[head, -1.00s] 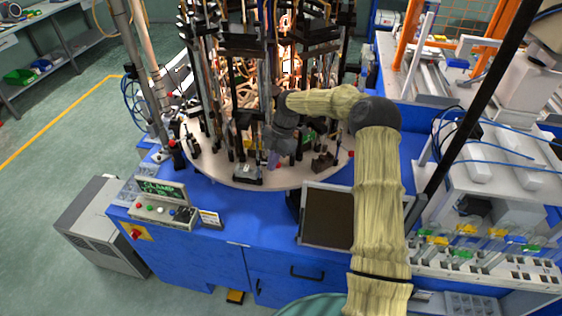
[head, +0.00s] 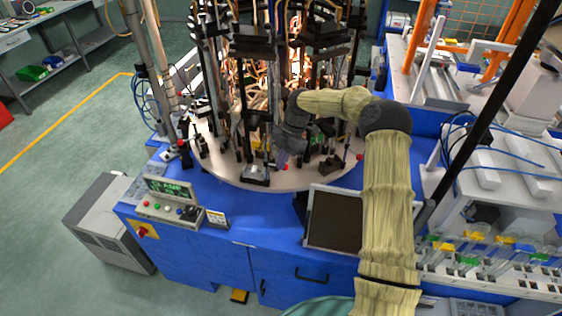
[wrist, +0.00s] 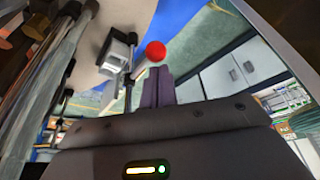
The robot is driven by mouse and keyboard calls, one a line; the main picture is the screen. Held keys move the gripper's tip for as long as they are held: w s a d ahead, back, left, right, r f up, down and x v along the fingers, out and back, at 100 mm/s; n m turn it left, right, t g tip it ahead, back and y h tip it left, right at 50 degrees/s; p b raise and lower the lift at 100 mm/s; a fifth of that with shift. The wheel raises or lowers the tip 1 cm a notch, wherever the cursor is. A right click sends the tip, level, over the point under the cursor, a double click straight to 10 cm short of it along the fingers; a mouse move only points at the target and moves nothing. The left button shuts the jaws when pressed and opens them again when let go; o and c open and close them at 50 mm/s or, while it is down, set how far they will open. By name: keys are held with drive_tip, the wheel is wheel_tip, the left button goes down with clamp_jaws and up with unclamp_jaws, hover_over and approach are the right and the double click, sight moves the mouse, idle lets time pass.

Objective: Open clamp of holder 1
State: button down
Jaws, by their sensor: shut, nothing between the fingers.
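My gripper (head: 282,160) is at the front of the round turntable, among the holders, with its fingers together and nothing between them. In the wrist view the shut purple-grey fingers (wrist: 158,88) point away from me. A red ball knob (wrist: 156,51), on a thin rod, is just beyond the fingertips; I cannot tell whether they touch. A grey clamp block (wrist: 117,50) is to the left of the knob. In the head view a grey block (head: 255,175) sits at the turntable's front edge, left of my gripper. Which holder is number 1 cannot be read.
The turntable (head: 222,168) carries several tall dark holders with glowing glass behind. A control box (head: 168,200) with a green display is at the front left. A dark-topped tray (head: 336,218) is below my forearm. Glassware racks (head: 480,250) stand at the right.

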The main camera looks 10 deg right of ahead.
drive_tip(key=p+v, duration=0.5)
drive_tip(key=v, duration=0.4)
drive_tip(key=shift+p, duration=0.4)
drive_tip(key=shift+w, duration=0.25)
drive_tip(key=shift+a, duration=0.1)
